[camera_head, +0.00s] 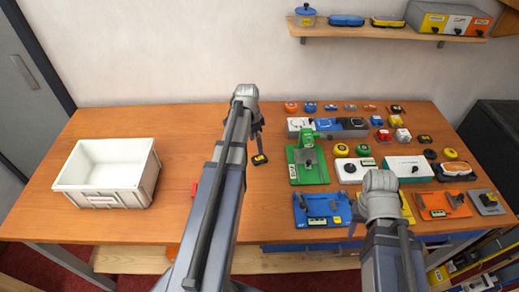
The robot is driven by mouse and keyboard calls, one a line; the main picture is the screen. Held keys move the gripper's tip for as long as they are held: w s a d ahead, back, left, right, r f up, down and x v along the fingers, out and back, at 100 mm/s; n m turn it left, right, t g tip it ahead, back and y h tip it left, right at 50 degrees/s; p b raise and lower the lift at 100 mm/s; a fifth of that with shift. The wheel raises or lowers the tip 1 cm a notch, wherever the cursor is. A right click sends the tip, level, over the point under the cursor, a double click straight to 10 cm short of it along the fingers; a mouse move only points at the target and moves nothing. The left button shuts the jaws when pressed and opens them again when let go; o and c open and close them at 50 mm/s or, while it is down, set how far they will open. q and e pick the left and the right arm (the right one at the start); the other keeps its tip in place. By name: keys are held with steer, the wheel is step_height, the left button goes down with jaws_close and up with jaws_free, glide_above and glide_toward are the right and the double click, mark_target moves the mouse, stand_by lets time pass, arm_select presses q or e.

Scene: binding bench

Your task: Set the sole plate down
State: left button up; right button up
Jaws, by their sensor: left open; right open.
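My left gripper (257,142) points down over the middle of the bench, small and dark in the head view. A small black piece with a yellow marking (260,160) is right at its tips; I cannot tell whether they touch. The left jaws are open. My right arm's wrist (380,183) is over the front right of the bench, and its gripper is hidden behind it. I cannot tell for certain which thing is the sole plate.
A white bin (108,173) stands on the left of the wooden bench (180,135). A green fixture (308,163), a blue fixture (322,208), an orange fixture (443,205) and several small parts crowd the right. Bench between bin and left arm is mostly clear.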

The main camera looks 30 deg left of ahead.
mark_target(260, 158)
arm_select(q)
steer(key=shift+w+d+f+b, duration=0.1)
steer(key=shift+d+f+b, duration=0.1)
steer(key=shift+f+b, duration=1.15)
steer(key=shift+w+d+f+b, duration=0.1)
steer(key=shift+d+f+b, duration=0.05)
steer(key=shift+f+b, duration=1.2)
steer(key=shift+w+d+f+b, duration=0.1)
steer(key=shift+d+f+b, duration=0.1)
steer(key=shift+f+b, duration=1.15)
steer(key=shift+r, duration=0.15)
steer(key=shift+c, duration=0.3)
jaws_close()
